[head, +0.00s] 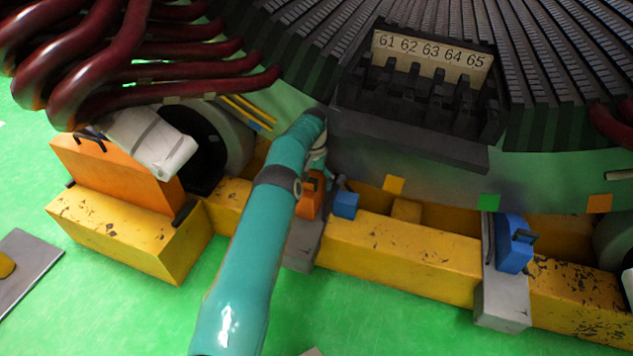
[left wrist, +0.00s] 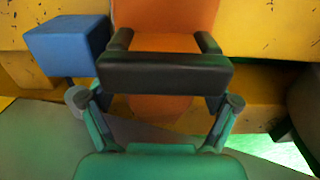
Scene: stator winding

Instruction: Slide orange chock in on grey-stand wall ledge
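The orange chock (head: 312,194) is at the top of the grey stand (head: 302,247), against the yellow beam. In the left wrist view the orange chock (left wrist: 165,17) fills the centre, with a black bar handle (left wrist: 165,72) across its near side. My left gripper (left wrist: 162,105) has its fingers on both sides of the orange body, just below the handle. It appears shut on the chock; the handle partly hides the fingertips. In the head view my teal left arm hides part of the chock and stand. My right gripper is not in view.
A blue block (head: 346,205) sits beside the chock. A blue chock (head: 514,243) is on another grey stand (head: 502,303) at right. A large orange block (head: 110,178) rests on a yellow block (head: 120,236) at left. The slotted stator (head: 410,140) overhangs the beam (head: 400,260).

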